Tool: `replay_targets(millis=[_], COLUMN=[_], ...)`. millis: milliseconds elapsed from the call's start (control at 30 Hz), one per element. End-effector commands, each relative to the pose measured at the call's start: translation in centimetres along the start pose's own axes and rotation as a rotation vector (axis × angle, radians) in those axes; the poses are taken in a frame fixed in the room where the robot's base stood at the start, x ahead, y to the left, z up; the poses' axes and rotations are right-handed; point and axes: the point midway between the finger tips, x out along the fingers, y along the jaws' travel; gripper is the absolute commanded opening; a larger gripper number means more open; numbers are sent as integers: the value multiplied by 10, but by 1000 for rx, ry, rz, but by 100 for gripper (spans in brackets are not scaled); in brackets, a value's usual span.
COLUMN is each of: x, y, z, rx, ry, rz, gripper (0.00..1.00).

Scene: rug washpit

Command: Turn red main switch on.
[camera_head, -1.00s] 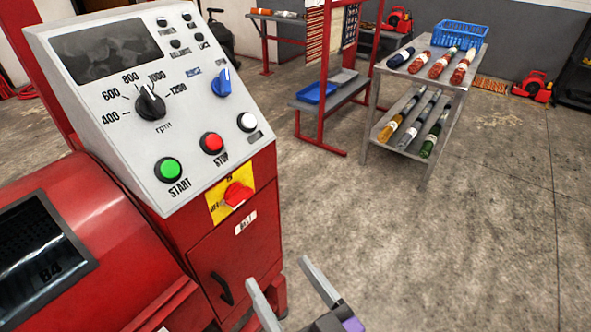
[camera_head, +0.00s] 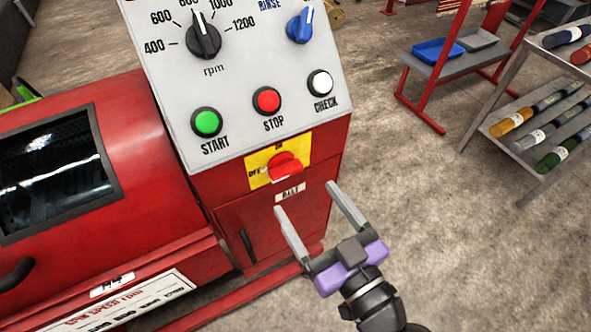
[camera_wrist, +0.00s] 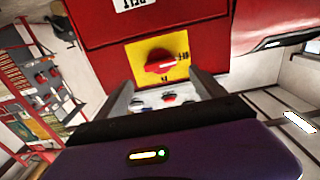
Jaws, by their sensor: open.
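The red main switch (camera_head: 284,167) is a rotary knob on a yellow plate (camera_head: 258,180), below the grey control panel of a red machine. Its white pointer mark is turned toward the OFF label at the left of the plate. In the wrist view the switch (camera_wrist: 161,62) is ahead of the fingers, with its pointer toward the right there. My gripper (camera_head: 312,197) is open and empty, a little below and in front of the switch, not visibly touching it. The wrist view shows the gripper (camera_wrist: 168,85) with one finger on each side.
The panel carries a green START button (camera_head: 206,122), a red STOP button (camera_head: 267,101), a white CHECK button (camera_head: 320,83), a black rpm dial (camera_head: 203,40) and a blue knob (camera_head: 300,27). The floor between is clear.

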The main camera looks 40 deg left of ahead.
Motion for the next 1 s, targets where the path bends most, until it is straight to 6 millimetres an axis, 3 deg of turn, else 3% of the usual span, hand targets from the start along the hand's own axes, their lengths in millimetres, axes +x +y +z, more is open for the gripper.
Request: replay_targets(millis=[433, 867, 1000], x=[62, 73, 73], y=[0, 0, 0], z=[-1, 0, 0], rx=[0, 0, 0], ry=[1, 0, 0], rz=[0, 2, 2], gripper=[80, 80, 52])
